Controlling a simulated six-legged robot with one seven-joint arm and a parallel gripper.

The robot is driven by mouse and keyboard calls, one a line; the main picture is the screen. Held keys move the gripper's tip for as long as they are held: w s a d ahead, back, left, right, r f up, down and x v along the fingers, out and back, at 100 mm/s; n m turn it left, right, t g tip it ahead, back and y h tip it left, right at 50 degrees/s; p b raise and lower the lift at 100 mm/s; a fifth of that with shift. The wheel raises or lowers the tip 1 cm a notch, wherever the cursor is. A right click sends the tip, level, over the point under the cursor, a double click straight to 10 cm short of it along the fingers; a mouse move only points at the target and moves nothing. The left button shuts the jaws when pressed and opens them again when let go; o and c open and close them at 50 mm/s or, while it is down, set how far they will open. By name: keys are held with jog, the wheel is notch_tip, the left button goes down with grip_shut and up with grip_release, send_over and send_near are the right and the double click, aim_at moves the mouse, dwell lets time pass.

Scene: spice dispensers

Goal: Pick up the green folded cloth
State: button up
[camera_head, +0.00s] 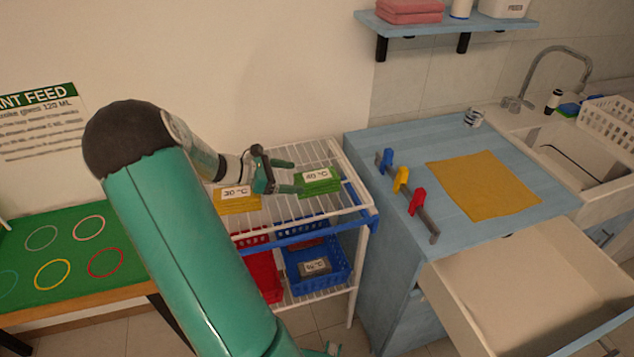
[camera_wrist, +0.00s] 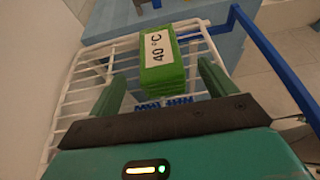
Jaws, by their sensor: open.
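The green folded cloth (camera_head: 318,181) lies on the top wire shelf of the white rack, with a white "40 °C" label on it. In the wrist view the green cloth (camera_wrist: 162,72) is ahead of my gripper, between the lines of its two fingers. My gripper (camera_head: 288,176) is open and empty, just left of the cloth in the head view. Its two green fingers show in the wrist view (camera_wrist: 160,88). Whether a finger touches the cloth I cannot tell.
A yellow folded cloth (camera_head: 238,203) labelled "30 °C" lies left on the same rack (camera_head: 352,178). A blue rail (camera_head: 325,224) runs along the rack's front. Red (camera_head: 262,275) and blue (camera_head: 345,268) baskets sit below. A blue counter (camera_head: 400,145) stands right, with an open drawer (camera_head: 520,275).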

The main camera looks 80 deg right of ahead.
aim_at(307, 177)
jog(key=x, duration=0.5)
jog(key=shift+s+d, duration=0.2)
jog(key=shift+s, duration=0.1)
jog(key=c, duration=1.1)
